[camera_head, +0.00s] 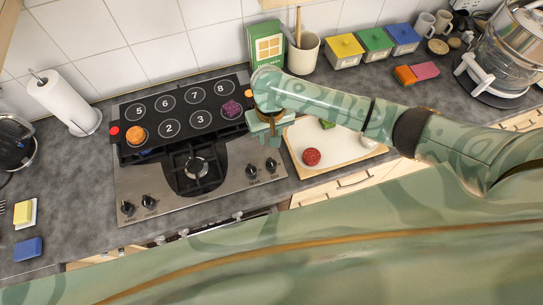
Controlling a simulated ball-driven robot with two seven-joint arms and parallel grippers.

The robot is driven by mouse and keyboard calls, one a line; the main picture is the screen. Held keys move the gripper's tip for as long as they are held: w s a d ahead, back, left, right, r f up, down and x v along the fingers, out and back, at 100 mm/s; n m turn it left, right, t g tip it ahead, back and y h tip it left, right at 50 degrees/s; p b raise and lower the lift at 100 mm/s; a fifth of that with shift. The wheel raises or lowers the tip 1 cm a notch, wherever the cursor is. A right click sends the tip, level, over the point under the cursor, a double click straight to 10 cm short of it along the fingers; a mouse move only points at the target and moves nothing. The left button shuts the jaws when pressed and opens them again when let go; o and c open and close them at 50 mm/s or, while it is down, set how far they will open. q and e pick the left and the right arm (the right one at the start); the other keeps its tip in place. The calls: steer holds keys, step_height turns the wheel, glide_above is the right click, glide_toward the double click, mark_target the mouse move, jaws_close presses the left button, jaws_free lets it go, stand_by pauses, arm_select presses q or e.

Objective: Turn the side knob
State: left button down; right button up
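A black panel (183,113) with numbered circles lies over the back of the steel cooktop (215,180). A small red knob-like piece (114,131) is at its left edge and a small orange one (249,93) at its right edge. Dark knobs sit on the cooktop front, two at the left (127,208) and two at the right (271,164). I cannot tell which one is the side knob. My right gripper (269,137) hangs just right of the panel, near its right edge; its fingers are unclear and partly hidden. My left gripper is not in view.
An orange item (136,135) and a purple item (232,109) lie on the panel. A cutting board (300,145) with food is right of my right gripper. A paper towel roll (62,101) stands left. A green box (266,43) and several containers line the wall.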

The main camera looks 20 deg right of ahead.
mark_target(271, 162)
steer(key=f+b, duration=0.2)
steer(key=f, duration=0.5)
steer(key=f+b, duration=0.3)
steer(key=f, duration=0.5)
steer(key=shift+w+d, duration=0.15)
steer(key=shift+d, duration=0.05)
steer(key=shift+f+b, duration=0.5)
steer(key=shift+f, duration=0.1)
